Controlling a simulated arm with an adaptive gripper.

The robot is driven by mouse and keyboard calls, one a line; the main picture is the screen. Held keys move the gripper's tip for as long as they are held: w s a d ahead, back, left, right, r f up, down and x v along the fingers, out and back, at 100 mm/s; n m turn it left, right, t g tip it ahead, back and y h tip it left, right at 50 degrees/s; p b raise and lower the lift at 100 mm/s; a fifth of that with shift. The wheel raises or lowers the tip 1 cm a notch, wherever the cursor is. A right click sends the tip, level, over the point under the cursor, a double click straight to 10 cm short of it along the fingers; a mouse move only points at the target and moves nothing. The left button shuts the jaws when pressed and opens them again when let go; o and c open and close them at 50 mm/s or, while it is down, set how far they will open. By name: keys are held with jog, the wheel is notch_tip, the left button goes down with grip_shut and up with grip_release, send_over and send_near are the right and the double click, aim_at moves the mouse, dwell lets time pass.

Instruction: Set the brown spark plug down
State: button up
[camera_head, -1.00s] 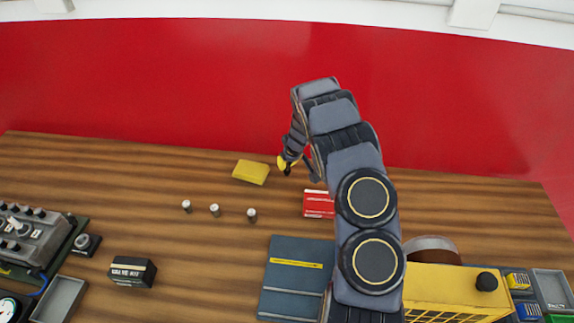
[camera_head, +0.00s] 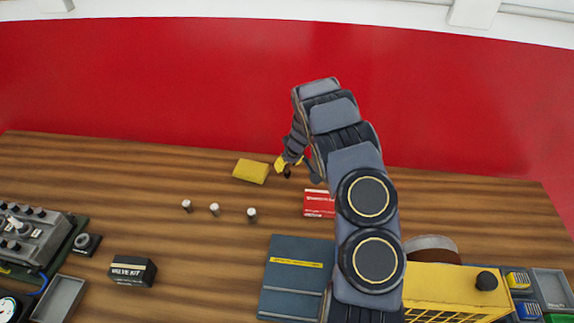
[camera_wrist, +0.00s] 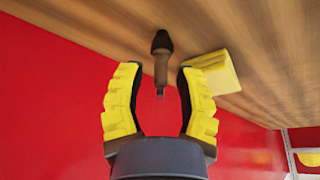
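In the wrist view the brown spark plug (camera_wrist: 161,72) has a dark, wider end at the tabletop and a narrow brown end pointing toward my gripper. It appears to stand on the wood. My gripper (camera_wrist: 160,78) is open, with a yellow-padded finger on each side of the plug and a visible gap on both sides. In the head view my gripper (camera_head: 284,166) is low over the back of the table, and a small dark tip, likely the plug, shows just below it.
A yellow block (camera_head: 250,171) lies close to the left of my gripper. A red box (camera_head: 319,203) lies to the front right. Several small items stand nearby, including a white-topped plug (camera_head: 252,214). A black valve kit box (camera_head: 132,271) is at front left. The red wall is behind.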

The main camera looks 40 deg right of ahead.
jog(key=d+v, duration=0.1)
jog(key=v, duration=1)
jog(key=s+a+r+g+y, duration=0.1)
jog(key=s+a+r, duration=0.25)
jog(key=a, duration=0.35)
jog(key=s+a+r+n+g, duration=0.1)
jog(key=s+a+r, duration=0.2)
jog(key=a+r, duration=0.35)
jog(key=s+a+r+g+y, duration=0.1)
jog(key=s+a+r, duration=0.25)
jog(key=a, duration=0.45)
jog(key=s+a+r+g, duration=0.1)
jog(key=s+a, duration=0.2)
jog(key=s, duration=0.7)
jog(key=s+a+r+g+h, duration=0.1)
jog(key=s+a, duration=0.3)
jog(key=s, duration=0.6)
jog(key=shift+s+r+n+g+h, duration=0.15)
jog(key=shift+r+n+g+h, duration=0.15)
jog(key=shift+r+g, duration=0.25)
jog(key=shift+a+f, duration=0.15)
jog(key=shift+f, duration=0.05)
